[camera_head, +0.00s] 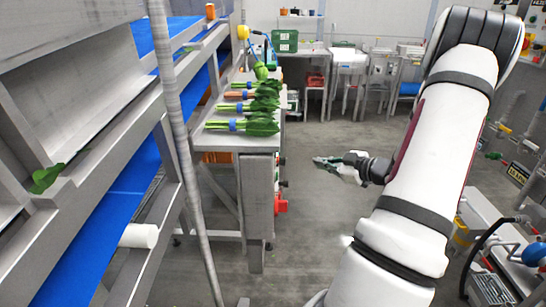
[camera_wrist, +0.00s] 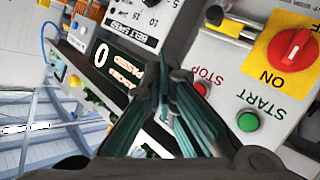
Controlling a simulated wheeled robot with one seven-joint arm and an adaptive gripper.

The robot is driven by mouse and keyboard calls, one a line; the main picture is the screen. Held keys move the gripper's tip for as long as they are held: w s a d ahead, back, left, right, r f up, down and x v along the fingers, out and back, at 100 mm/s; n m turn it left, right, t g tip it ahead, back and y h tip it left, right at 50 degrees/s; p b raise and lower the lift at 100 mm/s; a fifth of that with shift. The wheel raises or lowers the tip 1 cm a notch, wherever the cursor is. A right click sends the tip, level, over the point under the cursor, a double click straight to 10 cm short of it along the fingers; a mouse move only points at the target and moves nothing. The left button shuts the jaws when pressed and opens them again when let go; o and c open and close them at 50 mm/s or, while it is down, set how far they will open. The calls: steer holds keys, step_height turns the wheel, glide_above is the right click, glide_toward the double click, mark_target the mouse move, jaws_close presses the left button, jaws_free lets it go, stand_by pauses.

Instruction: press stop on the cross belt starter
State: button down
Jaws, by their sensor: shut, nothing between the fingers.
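In the wrist view a light grey starter panel (camera_wrist: 222,62) appears upside down and tilted. It carries a red button (camera_wrist: 201,88) marked STOP, a green button (camera_wrist: 248,121) marked START, and a red rotary switch (camera_wrist: 293,46) on a yellow plate marked ON. No belt name is readable on this panel. My gripper (camera_wrist: 173,82) is shut and empty, its fingertips just left of the red button in the picture. The right finger partly hides that area, and I cannot tell whether it touches. In the head view my gripper (camera_head: 324,163) reaches left over the floor.
In the head view a steel table (camera_head: 240,140) holds bunches of greens (camera_head: 262,126), left of my gripper. A blue belt (camera_head: 113,207) runs far left. Grey floor (camera_head: 325,220) is open between.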

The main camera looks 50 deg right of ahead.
mark_target(277, 159)
steer(key=shift+w+a, duration=0.1)
steer(key=shift+w, duration=0.05)
steer(key=w+a+b, duration=0.4)
steer(key=w+a, duration=0.1)
steer(key=w, duration=0.1)
steer(key=shift+w+a, duration=0.25)
steer(key=shift+a, duration=0.05)
steer(key=shift+w+a, duration=0.1)
stand_by(1.5)
steer(key=shift+w+a, duration=0.15)
steer(key=shift+w, duration=0.05)
steer(key=shift+w+a, duration=0.35)
steer(key=shift+w, duration=0.05)
stand_by(1.2)
steer(key=shift+s+d+p, duration=0.1)
steer(key=shift+p, duration=0.2)
steer(key=shift+s+d+p, duration=0.45)
steer(key=shift+s+p, duration=0.05)
steer(key=shift+s, duration=0.1)
